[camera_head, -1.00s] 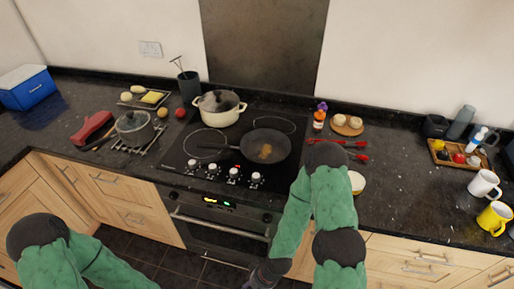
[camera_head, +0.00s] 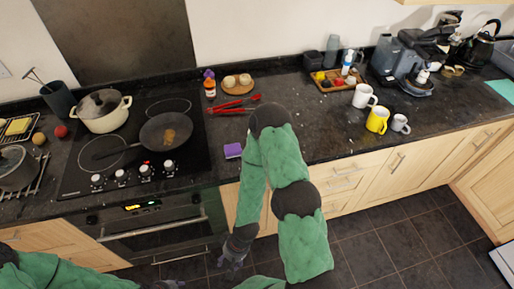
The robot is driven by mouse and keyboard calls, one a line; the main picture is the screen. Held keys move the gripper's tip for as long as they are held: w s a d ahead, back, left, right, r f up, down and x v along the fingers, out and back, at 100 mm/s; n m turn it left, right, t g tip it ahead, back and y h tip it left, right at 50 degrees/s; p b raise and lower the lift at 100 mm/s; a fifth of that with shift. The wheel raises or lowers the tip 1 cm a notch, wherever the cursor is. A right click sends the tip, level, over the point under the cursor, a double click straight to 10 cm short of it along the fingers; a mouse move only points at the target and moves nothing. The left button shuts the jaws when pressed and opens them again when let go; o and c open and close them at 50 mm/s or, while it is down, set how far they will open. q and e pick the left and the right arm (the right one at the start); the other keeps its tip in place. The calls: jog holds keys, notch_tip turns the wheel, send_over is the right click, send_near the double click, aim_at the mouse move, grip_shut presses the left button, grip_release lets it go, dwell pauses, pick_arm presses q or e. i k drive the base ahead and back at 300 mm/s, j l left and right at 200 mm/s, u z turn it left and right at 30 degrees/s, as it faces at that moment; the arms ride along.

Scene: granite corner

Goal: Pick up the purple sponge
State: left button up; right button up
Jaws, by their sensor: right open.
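The purple sponge (camera_head: 233,150) lies flat on the dark granite counter, just right of the hob and close to the counter's front edge. My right gripper (camera_head: 233,262) hangs low in front of the oven and drawers, below the counter and apart from the sponge. It is open and small in view. My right arm's green links rise just right of the sponge and hide part of the counter there. My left arm shows at the lower left. A dark piece at the bottom edge may be my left gripper (camera_head: 170,284), cut off, its jaws unclear.
A frying pan (camera_head: 166,131) and a cream pot (camera_head: 103,110) stand on the hob left of the sponge. Red utensils (camera_head: 235,104) lie behind it. A yellow mug (camera_head: 377,120), white mug (camera_head: 363,96) and condiment tray (camera_head: 331,84) stand to the right.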

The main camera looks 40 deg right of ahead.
aim_at(233, 150)
jog(key=z, duration=0.95)
